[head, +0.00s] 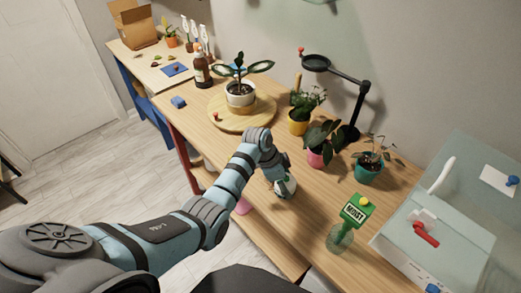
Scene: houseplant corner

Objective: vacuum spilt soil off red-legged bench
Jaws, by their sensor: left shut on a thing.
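The wooden bench (213,153) with red legs (181,150) runs diagonally through the head view. My left gripper (277,174) is over the bench's front edge, seen from behind and partly hidden by its own wrist. It is shut on a small white-and-green thing (287,188), perhaps the hand vacuum, low over the bench top. Whether that thing touches the wood I cannot tell. I cannot make out spilt soil on the visible wood; the arm hides part of the top. My right gripper is not in view.
A potted plant (240,94) stands on a round wooden board (263,112). Yellow (298,124), pink (314,158) and teal (368,173) pots line the back. A green MOIST meter (356,210) and a clear case (440,240) are right.

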